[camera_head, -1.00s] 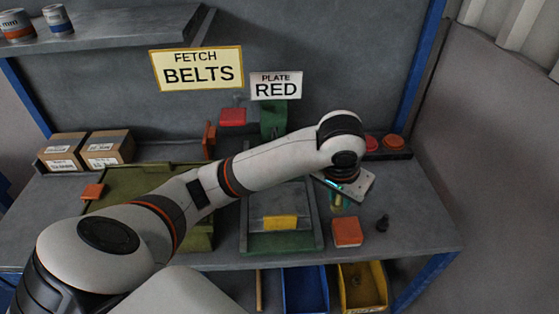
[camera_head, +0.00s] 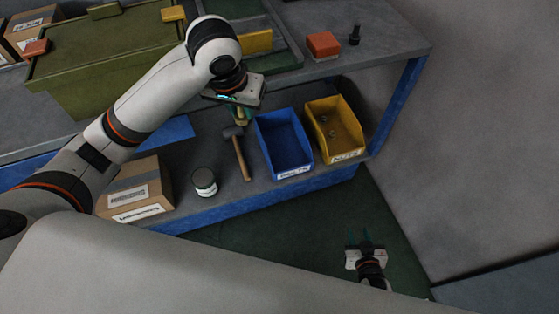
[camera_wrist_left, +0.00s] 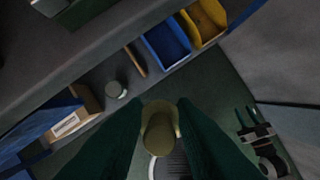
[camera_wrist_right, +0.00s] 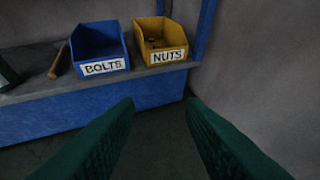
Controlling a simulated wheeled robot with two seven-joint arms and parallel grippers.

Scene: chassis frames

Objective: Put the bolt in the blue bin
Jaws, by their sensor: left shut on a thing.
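My left gripper (camera_head: 242,117) is shut on a brass-coloured piece (camera_wrist_left: 159,134) with a round end and a narrower cylinder, seen nearly end-on; it looks like a bolt. In the head view this piece is mostly hidden by the gripper. The blue bin (camera_head: 285,138), labelled BOLTS in the right wrist view (camera_wrist_right: 97,42), stands on the lower shelf and looks empty. My left gripper is to the left of the bin in the head view, apart from it. My right gripper (camera_head: 365,240) is open and empty, low in front of the shelf.
A yellow bin (camera_head: 334,128) labelled NUTS, with small nuts inside, stands right of the blue one. A hammer (camera_head: 238,155), a can (camera_head: 204,182) and a cardboard box (camera_head: 136,190) are to its left. A dark upright piece (camera_head: 354,36) and an orange block (camera_head: 323,44) are on the bench top.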

